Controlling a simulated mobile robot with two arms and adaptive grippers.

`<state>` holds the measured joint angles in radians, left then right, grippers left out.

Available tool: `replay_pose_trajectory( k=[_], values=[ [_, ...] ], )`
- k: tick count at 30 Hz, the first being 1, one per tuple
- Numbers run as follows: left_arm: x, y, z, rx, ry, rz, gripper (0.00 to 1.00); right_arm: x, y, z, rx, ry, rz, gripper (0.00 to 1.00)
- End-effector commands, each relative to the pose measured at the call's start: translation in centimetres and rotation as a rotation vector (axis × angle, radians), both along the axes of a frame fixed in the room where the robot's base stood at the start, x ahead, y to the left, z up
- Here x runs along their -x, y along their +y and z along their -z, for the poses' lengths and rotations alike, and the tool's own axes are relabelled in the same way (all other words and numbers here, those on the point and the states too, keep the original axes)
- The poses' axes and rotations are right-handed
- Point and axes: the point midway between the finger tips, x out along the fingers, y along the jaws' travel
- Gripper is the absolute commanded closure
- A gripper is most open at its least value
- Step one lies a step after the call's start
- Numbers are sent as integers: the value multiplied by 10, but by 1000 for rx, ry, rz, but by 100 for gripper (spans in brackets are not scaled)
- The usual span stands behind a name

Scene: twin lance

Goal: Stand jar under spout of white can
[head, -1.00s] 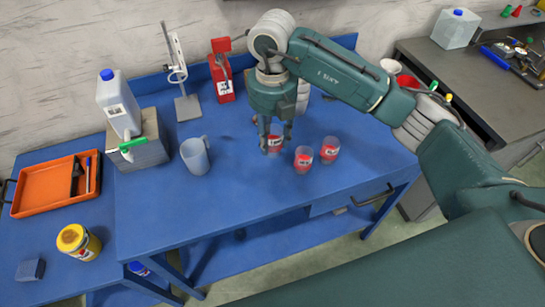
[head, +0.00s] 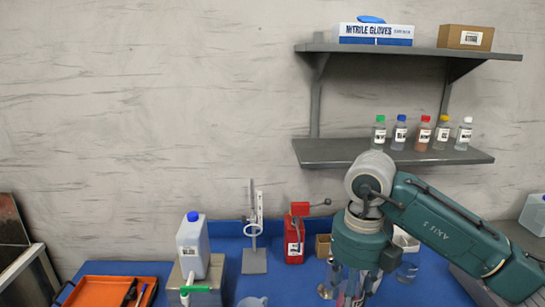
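The white can (head: 192,247) with a blue cap stands on a grey block (head: 207,282) at the lower left. My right gripper (head: 352,290) points down at the lower right, well right of the can. Its fingertips are near the bottom edge, with a bit of red by them; I cannot tell whether it holds anything. My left gripper is out of view.
A clamp stand (head: 254,258) and a red device (head: 294,240) stand behind the jug. A clear vessel (head: 407,271) is right of my gripper. An orange tray (head: 92,290) lies at far left. A wall shelf (head: 393,153) with several bottles hangs above my arm.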

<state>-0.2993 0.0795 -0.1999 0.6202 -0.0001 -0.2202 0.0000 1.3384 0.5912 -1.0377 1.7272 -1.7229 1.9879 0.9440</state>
Motion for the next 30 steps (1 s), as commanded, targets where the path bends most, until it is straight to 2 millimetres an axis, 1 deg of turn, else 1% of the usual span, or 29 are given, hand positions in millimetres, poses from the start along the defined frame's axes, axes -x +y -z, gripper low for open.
replay_pose_trajectory(
  k=[3,14,30],
  values=[
    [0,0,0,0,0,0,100,10,-4,6,3,-4,-281,82],
    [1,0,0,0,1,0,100,42,-14,22,19,-8,-1159,82],
    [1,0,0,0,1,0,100,101,-27,45,24,3,-2473,82]
  ],
)
